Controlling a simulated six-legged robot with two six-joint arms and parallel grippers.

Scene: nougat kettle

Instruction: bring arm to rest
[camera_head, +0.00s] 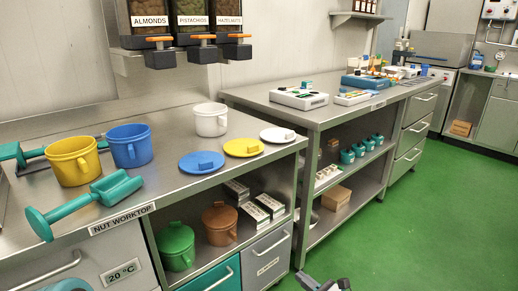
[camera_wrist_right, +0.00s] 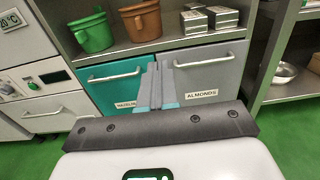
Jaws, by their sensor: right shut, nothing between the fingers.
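My right gripper (camera_head: 324,284) shows only in part at the bottom edge of the head view, low in front of the nut worktop (camera_head: 226,173) and over the green floor. In the right wrist view its two fingers (camera_wrist_right: 157,70) are together and empty. They overlap the gap between a teal drawer (camera_wrist_right: 109,80) and a grey drawer marked ALMONDS (camera_wrist_right: 208,78); I cannot tell if they touch the fronts. My left gripper is not in view.
The worktop holds a yellow mug (camera_head: 73,162), a blue mug (camera_head: 131,147), a white mug (camera_head: 210,120), lids and teal scoops (camera_head: 92,203). Green (camera_head: 175,247) and brown (camera_head: 219,222) pots stand on the shelf below. Open green floor (camera_head: 425,220) lies to the right.

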